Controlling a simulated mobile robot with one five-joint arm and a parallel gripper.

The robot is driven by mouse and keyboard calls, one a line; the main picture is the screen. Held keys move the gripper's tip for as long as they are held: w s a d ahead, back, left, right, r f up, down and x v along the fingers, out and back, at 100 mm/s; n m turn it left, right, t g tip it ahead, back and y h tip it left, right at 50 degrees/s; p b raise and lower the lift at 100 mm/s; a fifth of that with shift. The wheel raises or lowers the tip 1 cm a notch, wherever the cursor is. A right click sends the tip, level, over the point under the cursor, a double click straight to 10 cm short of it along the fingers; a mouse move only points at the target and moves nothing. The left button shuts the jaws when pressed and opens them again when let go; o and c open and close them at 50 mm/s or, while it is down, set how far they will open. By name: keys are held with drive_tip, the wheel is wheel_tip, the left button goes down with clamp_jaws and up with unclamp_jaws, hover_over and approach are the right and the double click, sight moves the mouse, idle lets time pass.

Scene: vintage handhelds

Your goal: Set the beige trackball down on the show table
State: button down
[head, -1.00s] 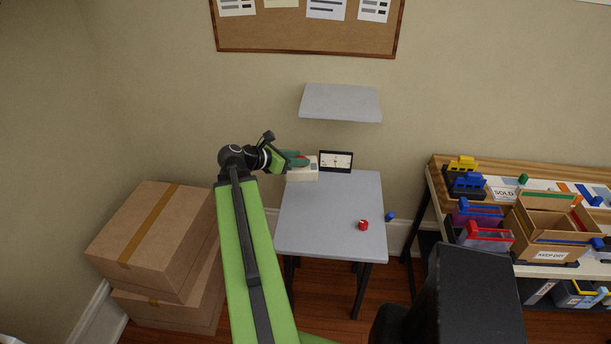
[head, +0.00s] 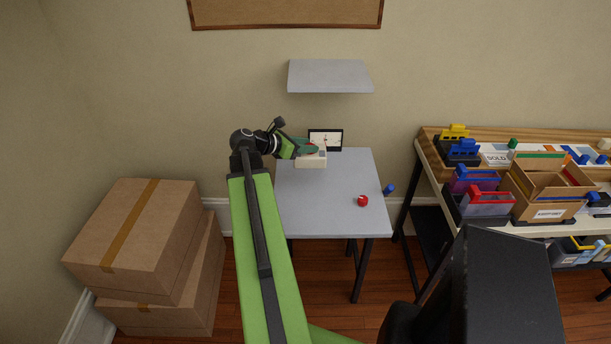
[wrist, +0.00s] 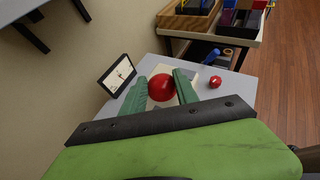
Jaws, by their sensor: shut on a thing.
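The beige trackball (head: 311,160) is a pale box with a red ball on top, at the back left of the grey show table (head: 325,215). My gripper (head: 308,148) is shut on it from the left. In the wrist view my green fingers (wrist: 160,90) stand on both sides of the red ball of the trackball (wrist: 162,87).
A small framed display (head: 325,139) stands at the table's back edge, close behind the trackball. A small red object (head: 362,201) sits at the right, with a blue one (head: 388,189) by the right edge. The table's front is clear. A wall shelf (head: 330,76) hangs above.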

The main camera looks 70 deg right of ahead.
drive_tip(key=f+b, duration=0.1)
drive_tip(key=f, duration=0.1)
drive_tip(key=d+f+b, duration=0.1)
drive_tip(key=f+b, duration=0.1)
drive_tip(key=f, duration=0.1)
drive_tip(key=d+f+b, duration=0.1)
drive_tip(key=f+b, duration=0.1)
drive_tip(key=f, duration=0.1)
drive_tip(key=shift+w+f, duration=0.1)
drive_tip(key=shift+w, duration=0.05)
drive_tip(key=shift+r, duration=0.3)
wheel_tip(320, 180, down, 8)
drive_tip(key=b, duration=0.7)
drive_tip(key=shift+w+r, duration=0.15)
drive_tip(key=c, duration=0.9)
unclamp_jaws()
drive_tip(key=shift+o, duration=0.2)
drive_tip(key=shift+r, duration=0.1)
